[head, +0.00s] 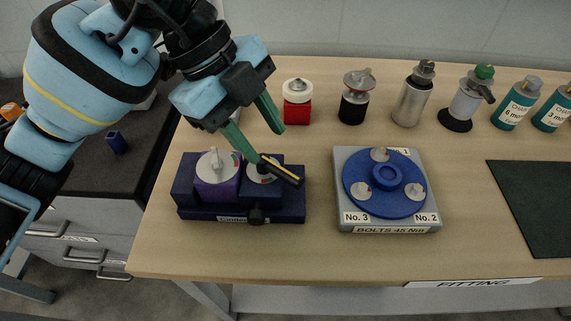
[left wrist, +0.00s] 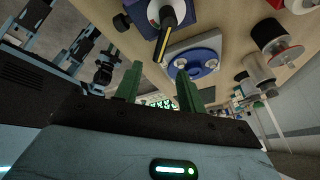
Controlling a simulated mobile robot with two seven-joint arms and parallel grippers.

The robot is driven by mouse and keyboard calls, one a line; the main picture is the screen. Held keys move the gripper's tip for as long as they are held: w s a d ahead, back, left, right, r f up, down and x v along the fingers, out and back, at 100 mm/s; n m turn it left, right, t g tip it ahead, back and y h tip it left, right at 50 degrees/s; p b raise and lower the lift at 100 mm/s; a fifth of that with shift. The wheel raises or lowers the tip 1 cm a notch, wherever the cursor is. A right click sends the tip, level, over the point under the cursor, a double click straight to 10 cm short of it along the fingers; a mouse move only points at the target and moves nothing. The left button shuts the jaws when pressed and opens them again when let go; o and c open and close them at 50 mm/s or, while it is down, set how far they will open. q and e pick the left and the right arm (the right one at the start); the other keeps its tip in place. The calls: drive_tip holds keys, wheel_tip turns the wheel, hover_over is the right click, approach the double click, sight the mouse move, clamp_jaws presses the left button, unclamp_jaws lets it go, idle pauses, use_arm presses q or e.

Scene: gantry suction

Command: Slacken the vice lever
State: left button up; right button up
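The dark blue vice (head: 185,189) sits at the left part of the bench, with a purple block (head: 217,190) and two grey-white dials on top. Its black lever (head: 283,172) with a yellow stripe slants down to the right across the right dial; it also shows in the left wrist view (left wrist: 166,38). My left gripper (head: 268,146) is open and empty, its green fingers pointing down just behind the lever. One fingertip appears close to the lever's upper end; contact cannot be told. The left wrist view shows both fingers (left wrist: 158,72) apart. My right gripper is not in view.
A grey fixture with a blue disc (head: 368,205), labelled BOLTS 45 Nm, stands to the right of the vice. A red jar (head: 297,108), a black-based part (head: 354,104) and several bottles line the back. A dark mat (head: 535,205) lies at right. The front bench strip is clear.

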sight(286, 174)
use_arm(q)
drive_tip(key=shift+b+x, duration=0.3)
drive_tip(key=shift+x, duration=3.6)
clamp_jaws()
